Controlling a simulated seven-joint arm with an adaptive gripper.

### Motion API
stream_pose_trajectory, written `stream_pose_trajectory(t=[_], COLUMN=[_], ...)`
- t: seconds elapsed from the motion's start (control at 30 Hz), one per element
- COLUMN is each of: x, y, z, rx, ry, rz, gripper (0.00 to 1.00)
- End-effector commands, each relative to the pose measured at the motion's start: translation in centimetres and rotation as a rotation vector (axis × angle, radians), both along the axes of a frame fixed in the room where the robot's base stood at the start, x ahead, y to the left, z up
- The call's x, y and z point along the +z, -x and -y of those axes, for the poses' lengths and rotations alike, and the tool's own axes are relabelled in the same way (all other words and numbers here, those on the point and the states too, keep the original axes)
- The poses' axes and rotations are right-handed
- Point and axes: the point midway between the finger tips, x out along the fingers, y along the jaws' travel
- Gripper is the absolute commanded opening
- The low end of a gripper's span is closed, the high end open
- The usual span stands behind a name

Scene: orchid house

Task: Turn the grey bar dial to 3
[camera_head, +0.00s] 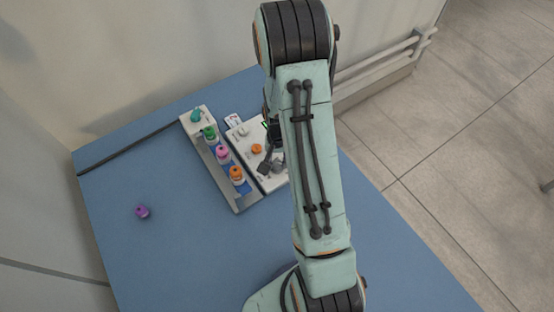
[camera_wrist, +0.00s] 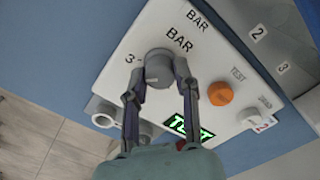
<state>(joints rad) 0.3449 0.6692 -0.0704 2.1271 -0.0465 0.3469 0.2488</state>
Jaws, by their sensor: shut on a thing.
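The grey bar dial (camera_wrist: 158,66) is a round knob on a white panel (camera_wrist: 205,60), next to the printed word BAR in the wrist view. A printed 3 sits just left of the dial. My gripper (camera_wrist: 160,74) has one finger on each side of the dial and is shut on it. I cannot clearly tell which way the dial's pointer faces. In the head view, my arm hides much of the panel (camera_head: 240,131), and the dial cannot be made out there.
The panel also has an orange knob (camera_wrist: 220,93), a lit green display (camera_wrist: 188,127) and a white switch (camera_wrist: 250,116). Left of the panel, a grey rack (camera_head: 222,186) holds several coloured-cap bottles. A purple-capped item (camera_head: 142,211) lies on the blue table (camera_head: 180,260), with free room around it.

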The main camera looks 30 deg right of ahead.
Motion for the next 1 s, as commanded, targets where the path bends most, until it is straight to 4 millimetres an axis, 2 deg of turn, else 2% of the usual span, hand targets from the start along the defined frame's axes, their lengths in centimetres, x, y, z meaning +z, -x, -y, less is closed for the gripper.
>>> stream_pose_trajectory(t=[0.33,0.87,0.9,0.97,1.0], x=[-0.03,-0.02,-0.02,-0.01,-0.01], y=[-0.14,-0.14,-0.15,-0.14,-0.13], z=[0.00,0.03,0.03,0.03,0.03], rx=[-0.141,-0.166,-0.166,-0.166,-0.166], ry=[0.000,0.001,0.001,0.001,0.001], rz=[0.005,0.005,0.005,0.005,0.004], gripper=[0.00,0.00,0.31,0.50,0.55])
